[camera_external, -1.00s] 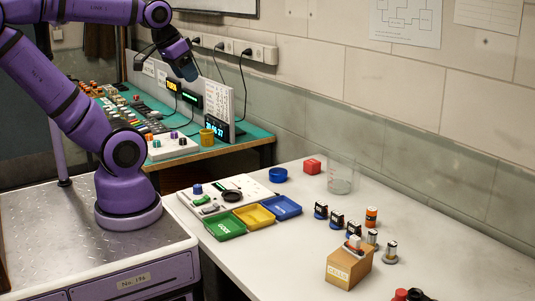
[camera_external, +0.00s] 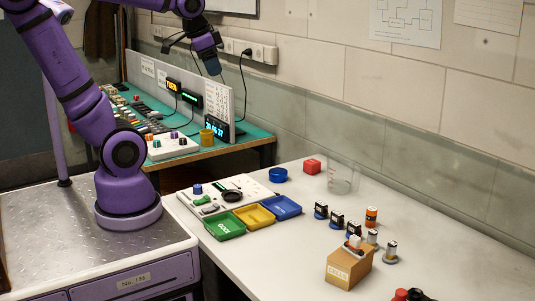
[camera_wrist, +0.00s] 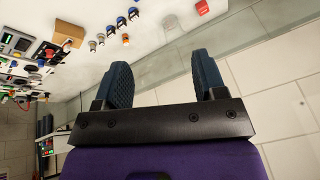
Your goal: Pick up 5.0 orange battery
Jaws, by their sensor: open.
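The orange battery (camera_external: 371,216) stands upright on the white table, behind the box and beside a row of small dark-and-white parts. It also shows small near the top of the wrist view (camera_wrist: 126,40). Silver-topped cells (camera_external: 390,252) stand close to it. My gripper (camera_external: 214,68) is high above the far end of the bench, well left of the battery and far from it. In the wrist view its two dark blue fingers (camera_wrist: 163,82) are spread apart with nothing between them.
A cardboard box (camera_external: 345,266) stands in front of the battery. Green (camera_external: 224,227), yellow and blue trays lie left.

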